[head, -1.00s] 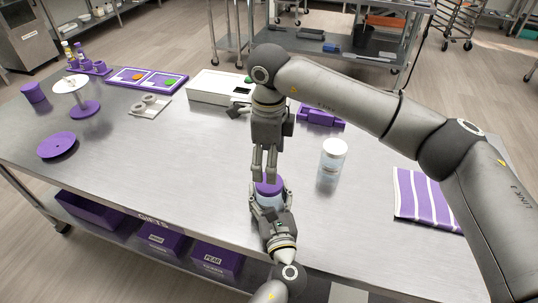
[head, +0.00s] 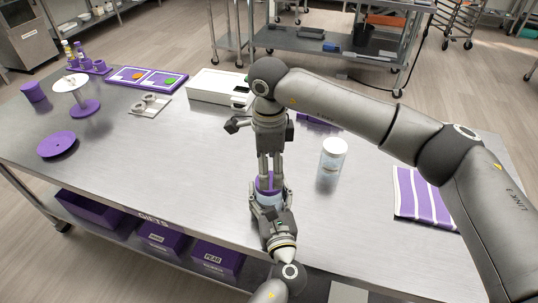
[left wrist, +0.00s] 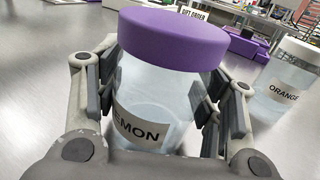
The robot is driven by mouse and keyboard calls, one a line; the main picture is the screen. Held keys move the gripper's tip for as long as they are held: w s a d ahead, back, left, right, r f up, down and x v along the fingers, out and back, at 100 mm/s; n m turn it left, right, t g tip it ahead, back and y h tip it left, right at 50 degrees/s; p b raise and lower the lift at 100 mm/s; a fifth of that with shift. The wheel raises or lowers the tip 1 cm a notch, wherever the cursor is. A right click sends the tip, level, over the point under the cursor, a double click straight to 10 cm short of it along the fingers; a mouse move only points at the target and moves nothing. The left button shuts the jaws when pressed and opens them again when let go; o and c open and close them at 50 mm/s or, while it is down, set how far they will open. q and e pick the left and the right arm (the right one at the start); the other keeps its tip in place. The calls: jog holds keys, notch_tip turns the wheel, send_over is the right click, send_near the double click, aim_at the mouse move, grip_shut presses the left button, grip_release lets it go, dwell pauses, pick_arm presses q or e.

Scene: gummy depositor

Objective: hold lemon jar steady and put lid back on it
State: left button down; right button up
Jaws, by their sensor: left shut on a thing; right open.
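The lemon jar (left wrist: 155,95) is clear with a pale content and a label partly hidden, reading "EMON" in the left wrist view. Its purple lid (left wrist: 175,38) sits on top of the jar there. My left gripper (left wrist: 160,100) is shut on the jar, its padded fingers on both sides below the lid. In the head view the jar stands near the table's front edge, mostly hidden by my left gripper (head: 268,203). My right gripper (head: 270,179) is open and points down at the purple lid (head: 268,187) from above. Finger contact with the lid cannot be told.
An orange-labelled jar (head: 333,158) with a whitish lid stands to the right. A striped purple cloth (head: 425,198) lies farther right. A white box (head: 218,88) is at the back. A purple round plate (head: 57,145) and a stand (head: 85,107) are at the left. The table's left middle is clear.

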jog(key=shift+f, duration=2.2)
jog(key=c, duration=1)
jog(key=shift+c, duration=0.2)
jog(key=o, duration=1.2)
notch_tip(320, 180, up, 12)
